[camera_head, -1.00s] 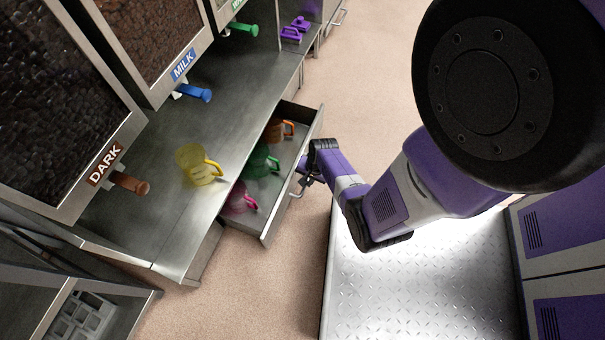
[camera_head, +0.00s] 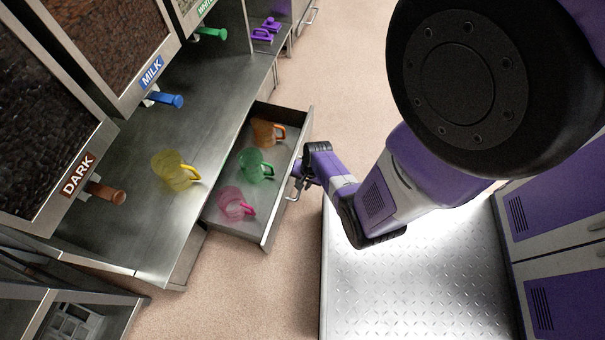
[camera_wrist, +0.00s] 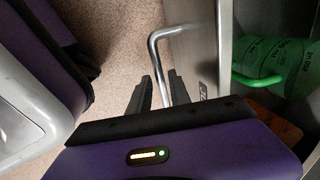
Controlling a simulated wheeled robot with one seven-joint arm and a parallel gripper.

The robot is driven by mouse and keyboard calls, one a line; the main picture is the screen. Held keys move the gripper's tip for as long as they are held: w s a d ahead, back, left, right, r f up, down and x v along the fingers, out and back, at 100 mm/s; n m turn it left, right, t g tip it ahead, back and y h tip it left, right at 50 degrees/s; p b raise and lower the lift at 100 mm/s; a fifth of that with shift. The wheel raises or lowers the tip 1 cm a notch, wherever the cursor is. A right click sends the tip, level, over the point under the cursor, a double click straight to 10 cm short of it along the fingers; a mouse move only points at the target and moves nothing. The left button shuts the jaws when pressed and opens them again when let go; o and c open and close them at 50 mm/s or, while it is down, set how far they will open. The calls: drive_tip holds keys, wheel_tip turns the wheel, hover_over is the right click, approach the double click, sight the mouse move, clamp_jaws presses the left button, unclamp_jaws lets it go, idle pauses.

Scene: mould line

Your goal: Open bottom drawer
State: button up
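A metal drawer (camera_head: 283,162) stands pulled out from under the steel counter, with its inside in plain sight. Whether it is the bottom one cannot be told from above. Pink (camera_head: 236,204), green (camera_head: 257,166) and orange (camera_head: 267,132) mugs are in it. A bent bar handle (camera_wrist: 154,50) is on its front; it also shows in the head view (camera_head: 294,194). My gripper (camera_wrist: 162,82) has its two dark fingers on either side of the bar, closed onto it. In the head view, the wrist partly hides the fingers.
A yellow mug (camera_head: 175,171) stands on the counter (camera_head: 130,225) below the dispensers labelled DARK and MILK. A diamond-plate platform (camera_head: 400,290) lies at lower right, beside purple cabinets (camera_head: 555,235). Bare floor (camera_head: 245,290) shows in front of the drawer.

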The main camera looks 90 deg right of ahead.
drive_tip(key=shift+o, duration=0.4)
drive_tip(key=shift+r, duration=0.1)
wheel_tip(320, 180, up, 8)
drive_tip(key=s+p, duration=0.1)
drive_tip(key=p, duration=0.3)
drive_tip(key=shift+s+f+p, duration=0.2)
drive_tip(key=shift+p, duration=0.1)
drive_tip(key=shift+a, duration=0.1)
